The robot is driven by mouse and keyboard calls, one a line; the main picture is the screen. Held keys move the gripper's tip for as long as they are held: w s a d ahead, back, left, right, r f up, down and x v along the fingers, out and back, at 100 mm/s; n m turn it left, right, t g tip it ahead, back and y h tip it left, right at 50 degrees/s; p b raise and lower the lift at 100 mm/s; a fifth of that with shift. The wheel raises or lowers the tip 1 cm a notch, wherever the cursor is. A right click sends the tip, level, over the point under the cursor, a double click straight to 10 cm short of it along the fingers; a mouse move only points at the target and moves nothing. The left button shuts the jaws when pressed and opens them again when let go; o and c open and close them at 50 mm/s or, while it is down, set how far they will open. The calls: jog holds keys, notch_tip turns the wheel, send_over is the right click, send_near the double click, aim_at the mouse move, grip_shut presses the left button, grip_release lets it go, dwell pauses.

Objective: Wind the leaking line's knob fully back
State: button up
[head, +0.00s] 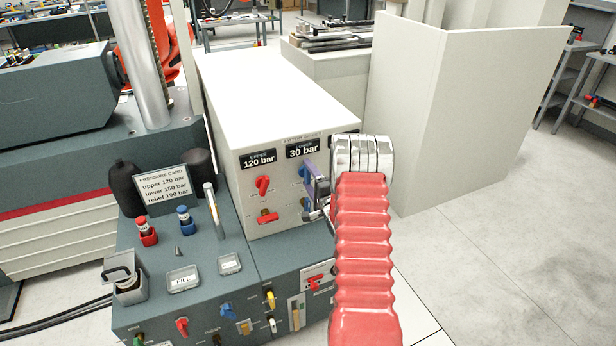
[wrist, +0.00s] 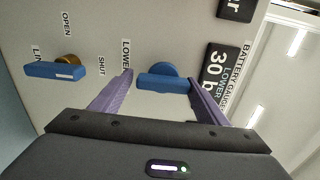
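The grey cabinet (head: 275,95) has an upper gauge (head: 258,160) reading 120 bar and a lower gauge (head: 303,149) reading 30 bar. A red knob (head: 263,185) and red lever (head: 267,217) sit below the upper gauge. My gripper (wrist: 161,77) is at the lower line's blue knob (wrist: 160,82), one purple finger at each end of its bar. The fingers are apart; firm contact cannot be told. The blue lever (wrist: 55,70) on a brass stem is beyond, near OPEN and SHUT labels. My arm and gripper hide part of the lower side in the head view.
A pressure card (head: 164,187) lists upper 120, lower 150, relief 190 bar. The console (head: 190,260) carries red and blue fittings, an upright metal rod (head: 214,210) and several small coloured valves. A pale partition (head: 450,110) stands to the right. Floor (head: 520,230) there is clear.

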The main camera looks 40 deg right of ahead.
jog(key=shift+o, duration=1)
jog(key=shift+w+a+r, duration=0.1)
jog(key=shift+w, duration=0.05)
jog(key=v, duration=1.4)
